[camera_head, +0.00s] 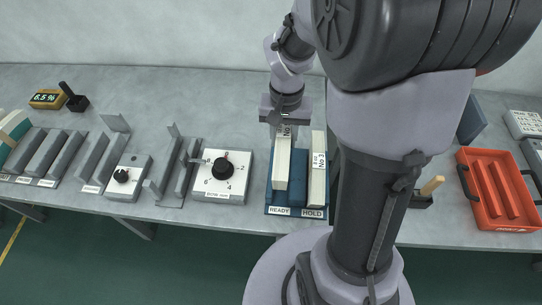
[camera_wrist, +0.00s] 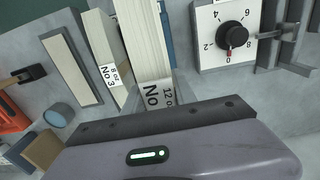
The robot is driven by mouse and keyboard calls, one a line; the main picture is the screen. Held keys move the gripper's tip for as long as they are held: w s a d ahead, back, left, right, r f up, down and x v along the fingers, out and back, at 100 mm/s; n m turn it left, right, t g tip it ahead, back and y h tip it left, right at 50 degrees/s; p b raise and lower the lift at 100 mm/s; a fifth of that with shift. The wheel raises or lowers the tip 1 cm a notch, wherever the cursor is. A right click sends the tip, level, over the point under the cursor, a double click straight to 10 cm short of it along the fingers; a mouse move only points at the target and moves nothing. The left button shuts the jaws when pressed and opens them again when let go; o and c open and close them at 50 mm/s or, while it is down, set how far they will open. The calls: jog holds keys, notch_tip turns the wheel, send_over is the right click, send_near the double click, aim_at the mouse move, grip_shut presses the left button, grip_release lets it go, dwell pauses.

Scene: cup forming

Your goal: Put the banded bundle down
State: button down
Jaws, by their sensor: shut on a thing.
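A cream banded bundle (camera_head: 282,168) with a white label is held in my gripper (camera_head: 285,124), over the READY side of a blue two-slot tray (camera_head: 268,199). In the wrist view the held bundle (camera_wrist: 145,40) runs away from the jaws, and its band reads "12 oz" and "No". My gripper is shut on its far end; the fingertips are mostly hidden. I cannot tell whether the bundle touches the tray floor. A second cream bundle (camera_head: 318,180), banded "No 3", stands in the HOLD slot; it also shows in the wrist view (camera_wrist: 103,45).
A dial box (camera_head: 222,176) and grey metal guides (camera_head: 178,165) stand left of the tray. A red-orange tray (camera_head: 497,190) lies at the right, and a wooden-handled tool (camera_head: 431,186) is nearer. My arm hides the bench just right of the blue tray.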

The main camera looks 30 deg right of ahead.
jog(key=f+b, duration=0.1)
jog(key=f, duration=0.2)
jog(key=f+b, duration=0.1)
jog(key=f, duration=0.2)
jog(key=s+f+b, duration=0.1)
jog(key=f+b, duration=0.1)
jog(key=f, duration=0.1)
jog(key=shift+f, duration=0.25)
jog(key=shift+r, duration=0.1)
jog(key=c, duration=1)
grip_release()
